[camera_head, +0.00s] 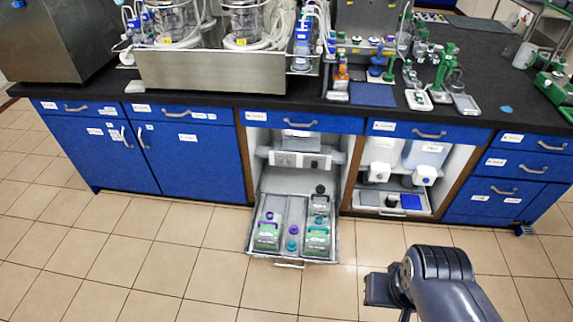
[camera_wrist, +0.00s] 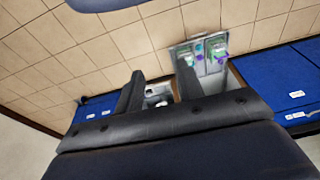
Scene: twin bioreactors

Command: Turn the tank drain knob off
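Two pale tanks (camera_head: 425,153) stand in the open right cabinet, with white tap-like fittings (camera_head: 425,174) on their fronts. A white panel with a small dark knob-like part (camera_head: 314,164) is in the open middle cabinet. I cannot tell which part is the tank drain knob, nor its setting. My gripper (camera_head: 383,289) is in front of the cabinets, over the floor, apart from them. In the wrist view my gripper (camera_wrist: 160,72) has its two fingers spread with nothing held. The right cabinet's white contents (camera_wrist: 158,92) show between the fingers, small and partly hidden.
A pulled-out drawer (camera_head: 291,259) with green-and-white containers (camera_head: 268,233) juts over the floor left of my arm. It also shows in the wrist view (camera_wrist: 222,79). A tray (camera_head: 393,211) lies below the tanks. The black counter (camera_head: 210,99) is crowded. Tiled floor (camera_head: 165,245) is clear at left.

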